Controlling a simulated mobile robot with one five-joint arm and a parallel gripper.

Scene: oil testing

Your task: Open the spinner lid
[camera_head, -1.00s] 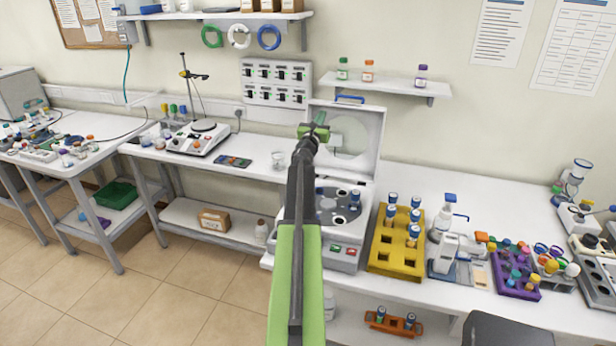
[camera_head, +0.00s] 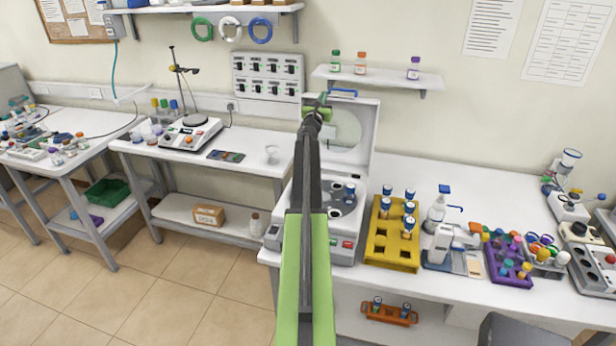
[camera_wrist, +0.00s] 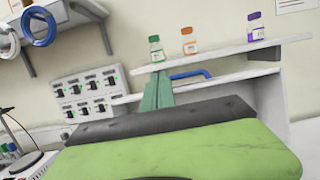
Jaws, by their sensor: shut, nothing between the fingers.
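The spinner (camera_head: 348,251) stands on the white bench in the head view, behind my arm. Its lid (camera_head: 364,152) is raised upright, with a round window and a blue handle (camera_head: 343,93) on its top edge. Vials sit in the grey rotor, partly hidden by my arm. My gripper (camera_head: 322,100) is shut and empty, in front of the upper left part of the lid. In the wrist view the green fingers (camera_wrist: 158,92) are together, with the blue handle (camera_wrist: 190,74) beyond and to the right; I cannot tell whether they touch the lid.
A yellow rack (camera_head: 377,255) with blue-capped vials stands right of the spinner. A wall shelf (camera_head: 390,79) with several small bottles hangs above. A hot plate (camera_head: 192,133) stands on the left bench. A switch panel (camera_head: 268,78) is on the wall.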

